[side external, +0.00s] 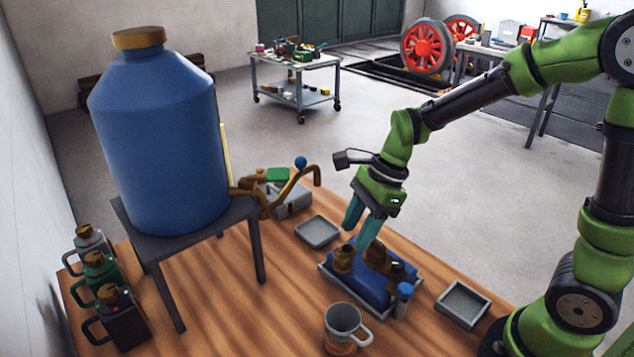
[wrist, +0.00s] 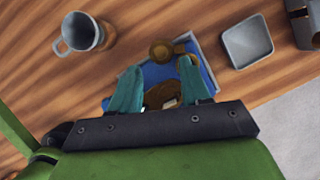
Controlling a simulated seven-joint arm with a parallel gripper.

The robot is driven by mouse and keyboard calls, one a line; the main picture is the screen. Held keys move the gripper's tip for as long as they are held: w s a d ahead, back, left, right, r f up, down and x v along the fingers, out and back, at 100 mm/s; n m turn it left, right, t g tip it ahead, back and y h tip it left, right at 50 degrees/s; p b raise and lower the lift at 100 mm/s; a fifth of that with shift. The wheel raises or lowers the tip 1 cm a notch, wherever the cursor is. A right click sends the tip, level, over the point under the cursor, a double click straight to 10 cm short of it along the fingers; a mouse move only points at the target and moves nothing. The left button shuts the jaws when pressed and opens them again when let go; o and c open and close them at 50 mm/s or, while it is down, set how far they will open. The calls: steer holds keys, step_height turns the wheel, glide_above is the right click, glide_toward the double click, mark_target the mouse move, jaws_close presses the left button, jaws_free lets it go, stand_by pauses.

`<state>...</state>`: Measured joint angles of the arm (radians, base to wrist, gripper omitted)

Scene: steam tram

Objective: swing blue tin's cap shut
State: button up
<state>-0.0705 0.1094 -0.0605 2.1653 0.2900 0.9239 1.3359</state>
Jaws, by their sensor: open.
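The blue tin (side external: 372,287) lies low in a grey tray (side external: 330,283) on the wooden bench, and its blue top shows in the wrist view (wrist: 155,75). A round brass neck (side external: 344,260) stands at its left end; it also shows in the wrist view (wrist: 161,50). More brass fittings (side external: 378,256) stand on the tin's middle and right. I cannot tell which one is the cap. My gripper (side external: 360,234) is open just above the tin. In the wrist view its teal fingers (wrist: 160,90) are apart, with brass partly hidden between and below them.
A grey mug (side external: 343,322) stands in front, and a small blue-topped bottle (side external: 403,297) is at the tray's right. Empty grey dishes (side external: 318,232) (side external: 463,304) flank the tray.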

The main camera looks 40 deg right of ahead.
mark_target(344, 256)
steer(key=x, duration=0.5)
steer(key=shift+a+f, duration=0.15)
steer(key=shift+f, duration=0.25)
steer(key=shift+c, duration=0.5)
jaws_close()
